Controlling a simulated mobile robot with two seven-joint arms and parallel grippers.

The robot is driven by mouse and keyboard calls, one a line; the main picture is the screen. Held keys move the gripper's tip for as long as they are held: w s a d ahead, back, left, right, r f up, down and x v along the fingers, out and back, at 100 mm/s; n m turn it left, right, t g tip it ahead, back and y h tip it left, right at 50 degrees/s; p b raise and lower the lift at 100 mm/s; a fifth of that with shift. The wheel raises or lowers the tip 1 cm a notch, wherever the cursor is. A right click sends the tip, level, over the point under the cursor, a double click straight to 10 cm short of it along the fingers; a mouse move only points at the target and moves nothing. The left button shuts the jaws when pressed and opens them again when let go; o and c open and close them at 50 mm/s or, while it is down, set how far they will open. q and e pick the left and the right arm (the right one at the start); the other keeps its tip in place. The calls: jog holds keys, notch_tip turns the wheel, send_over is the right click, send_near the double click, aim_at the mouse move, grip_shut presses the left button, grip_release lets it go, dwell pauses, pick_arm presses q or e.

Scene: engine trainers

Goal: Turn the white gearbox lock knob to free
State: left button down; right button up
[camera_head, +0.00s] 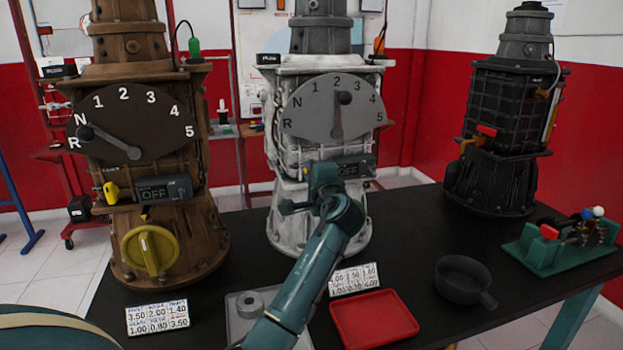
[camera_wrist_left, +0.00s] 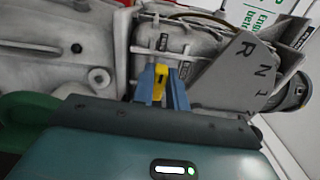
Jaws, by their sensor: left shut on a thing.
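The white gearbox (camera_head: 283,215) stands on the dark table in the middle of the head view. Its grey dial has a lever pointing up near 2, and its display (camera_head: 356,166) reads OFF. My left gripper (camera_head: 312,178) is at its front, left of the display, and covers the lock knob there. In the left wrist view a small yellow lock knob (camera_wrist_left: 160,82) with a dark mark sits between the blue fingers of my left gripper (camera_wrist_left: 163,92), which is shut on it. The dial plate (camera_wrist_left: 240,70) is right of the fingers. My right gripper is not in view.
A brown gearbox (camera_head: 195,225) with a yellow knob (camera_head: 150,250) stands left, a black gearbox (camera_head: 497,175) right. A red tray (camera_head: 373,320), a dark pan (camera_head: 463,279), number cards (camera_head: 157,316) and a green-based device (camera_head: 567,250) are on the table (camera_head: 425,225). Bare tabletop shows between them.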

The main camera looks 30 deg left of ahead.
pick_arm(q)
jog(key=shift+f+n, duration=0.1)
jog(key=shift+n, duration=0.4)
jog(key=c, duration=1.4)
grip_release()
jog(key=v, duration=1.3)
jog(key=shift+b, duration=0.45)
jog(key=shift+s, duration=0.1)
